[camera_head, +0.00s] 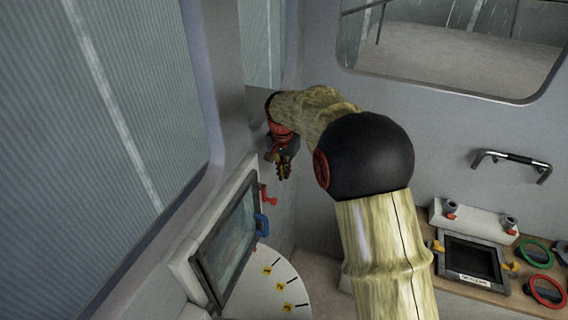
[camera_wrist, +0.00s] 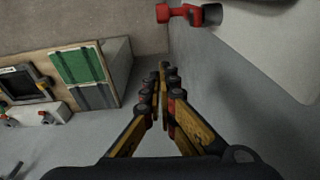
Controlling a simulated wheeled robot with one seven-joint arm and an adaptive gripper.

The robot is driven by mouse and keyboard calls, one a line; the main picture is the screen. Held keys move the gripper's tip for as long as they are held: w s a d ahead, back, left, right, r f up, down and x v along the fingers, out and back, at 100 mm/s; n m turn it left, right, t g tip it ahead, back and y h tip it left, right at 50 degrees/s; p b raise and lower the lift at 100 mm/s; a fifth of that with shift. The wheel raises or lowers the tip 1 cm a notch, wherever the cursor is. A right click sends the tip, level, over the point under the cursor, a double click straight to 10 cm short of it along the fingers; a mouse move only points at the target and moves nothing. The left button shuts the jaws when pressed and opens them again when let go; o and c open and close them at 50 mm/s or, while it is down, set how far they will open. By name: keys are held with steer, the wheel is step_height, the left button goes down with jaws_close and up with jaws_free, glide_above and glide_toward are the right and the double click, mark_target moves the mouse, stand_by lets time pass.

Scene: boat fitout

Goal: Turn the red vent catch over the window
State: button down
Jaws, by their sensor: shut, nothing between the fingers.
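The red vent catch (camera_head: 268,196) sticks out from the upper right edge of the small framed window (camera_head: 230,240) in the head view. In the wrist view the red catch (camera_wrist: 187,14) is at the top, on a pale panel, with a dark end. My gripper (camera_head: 284,170) is a little above the catch in the head view, apart from it. In the wrist view my gripper (camera_wrist: 163,78) has its fingertips together and empty, pointing below and left of the catch. The catch is not hidden by the fingers.
A blue catch (camera_head: 261,222) sits below the red one on the same window. A white disc (camera_head: 245,285) with numbered yellow tags lies below. A bench (camera_head: 510,285) with a black tray and coloured rings stands at right, under a black wall handle (camera_head: 512,158).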

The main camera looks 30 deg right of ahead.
steer(key=a+f, duration=0.1)
steer(key=s+a+f, duration=0.1)
steer(key=f, duration=0.1)
steer(key=f+p, duration=0.1)
steer(key=shift+s+a+f, duration=0.3)
steer(key=shift+s+a, duration=0.05)
steer(key=shift+a, duration=0.05)
